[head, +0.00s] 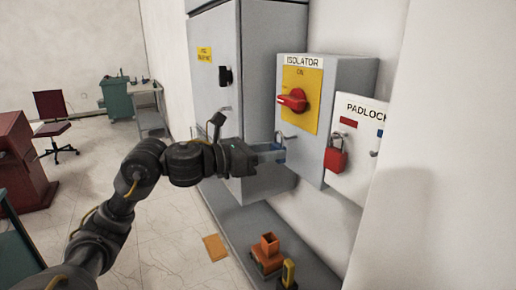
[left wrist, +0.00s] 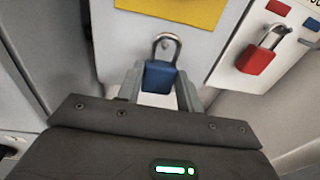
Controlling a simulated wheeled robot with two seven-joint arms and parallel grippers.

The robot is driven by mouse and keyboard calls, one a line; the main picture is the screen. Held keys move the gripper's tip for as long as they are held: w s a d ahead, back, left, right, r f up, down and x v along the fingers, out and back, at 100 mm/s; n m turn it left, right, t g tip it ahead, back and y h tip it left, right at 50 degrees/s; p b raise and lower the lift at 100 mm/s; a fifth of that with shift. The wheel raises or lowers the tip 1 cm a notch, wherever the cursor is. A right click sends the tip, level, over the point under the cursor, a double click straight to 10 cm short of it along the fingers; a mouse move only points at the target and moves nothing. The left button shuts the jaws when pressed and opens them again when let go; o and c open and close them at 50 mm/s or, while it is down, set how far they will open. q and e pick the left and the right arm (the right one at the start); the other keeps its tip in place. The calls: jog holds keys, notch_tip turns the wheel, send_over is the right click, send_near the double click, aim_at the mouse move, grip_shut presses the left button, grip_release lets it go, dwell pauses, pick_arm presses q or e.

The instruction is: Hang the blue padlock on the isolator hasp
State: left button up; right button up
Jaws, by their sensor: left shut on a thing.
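My left gripper (head: 272,152) is shut on the blue padlock (left wrist: 159,76), which sits upright between the two fingertips with its metal shackle up. In the head view the blue padlock (head: 279,155) is mostly hidden by the gripper. It is in front of the lower part of the grey isolator box (head: 345,88), below the yellow plate. The metal hasp (head: 287,136) shows just above the gripper in the head view. In the left wrist view the shackle overlaps the box front, and I cannot tell whether it is around the hasp. My right gripper is not in view.
A red padlock (head: 336,157) hangs on the white padlock board (head: 361,125) right of the isolator. The red rotary handle (head: 292,99) is above the hasp. A tall grey cabinet (head: 215,75) stands left. Small orange and yellow items (head: 268,255) are on the ledge below.

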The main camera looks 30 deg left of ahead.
pick_arm(q)
jog(key=shift+x, duration=0.85)
jog(key=shift+w+f, duration=0.2)
jog(key=shift+f, duration=0.05)
jog(key=shift+w+d+f+b, duration=0.25)
jog(key=shift+w+b, duration=0.15)
jog(key=shift+b, duration=0.3)
jog(key=o, duration=1.1)
jog(key=b+v, duration=0.4)
jog(key=v, duration=0.6)
jog(key=shift+s+a+b, duration=0.15)
jog(key=shift+s+b, duration=0.25)
